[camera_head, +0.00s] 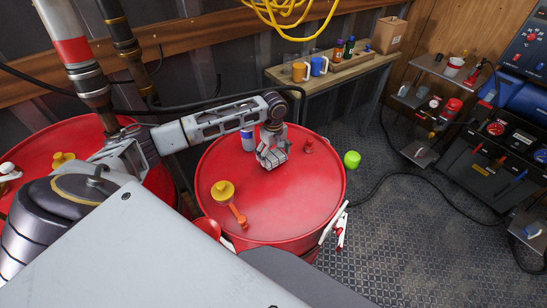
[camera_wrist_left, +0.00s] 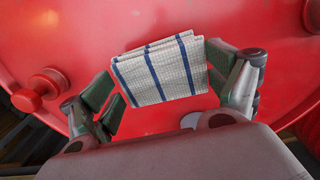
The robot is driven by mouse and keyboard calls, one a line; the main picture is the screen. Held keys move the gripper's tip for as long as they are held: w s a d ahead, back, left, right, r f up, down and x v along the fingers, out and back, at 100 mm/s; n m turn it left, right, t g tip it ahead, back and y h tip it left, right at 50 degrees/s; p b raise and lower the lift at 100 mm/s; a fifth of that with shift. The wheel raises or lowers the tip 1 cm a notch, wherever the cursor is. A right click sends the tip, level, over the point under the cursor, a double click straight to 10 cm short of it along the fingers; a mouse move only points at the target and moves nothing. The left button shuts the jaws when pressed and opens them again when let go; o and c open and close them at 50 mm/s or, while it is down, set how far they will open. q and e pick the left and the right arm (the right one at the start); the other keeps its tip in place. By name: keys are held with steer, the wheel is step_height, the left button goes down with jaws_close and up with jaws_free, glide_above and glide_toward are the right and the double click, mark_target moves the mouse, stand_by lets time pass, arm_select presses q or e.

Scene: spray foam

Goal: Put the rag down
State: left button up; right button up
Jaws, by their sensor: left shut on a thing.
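The rag (camera_wrist_left: 163,72) is white with blue stripes and folded. In the left wrist view it sits between the two fingers of my left gripper (camera_wrist_left: 168,88), over the red drum lid. My left gripper also shows in the head view (camera_head: 272,158), pointing down over the right red drum's lid (camera_head: 290,195). It is shut on the rag, which the gripper mostly hides in the head view. I cannot tell whether the rag touches the lid. My right gripper is not in view.
A blue and white can (camera_head: 247,140) stands close left of the gripper. A yellow cap (camera_head: 222,190) with an orange handle and a red bung (camera_head: 307,146) are on the lid. The lid's front right is clear. A wooden bench (camera_head: 335,77) stands behind.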

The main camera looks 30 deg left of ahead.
mark_target(274, 155)
arm_select(q)
steer(key=shift+f+p, duration=0.2)
steer(key=shift+p, duration=0.15)
steer(key=shift+f+p, duration=0.45)
steer(key=shift+p, duration=0.05)
steer(key=shift+f, duration=0.35)
steer(key=shift+f, duration=0.1)
steer(key=o, duration=0.7)
steer(key=shift+f+b, duration=0.25)
steer(key=shift+b, duration=0.65)
steer(key=r+b, duration=0.1)
steer(key=r, duration=1.3)
steer(key=shift+w, duration=0.2)
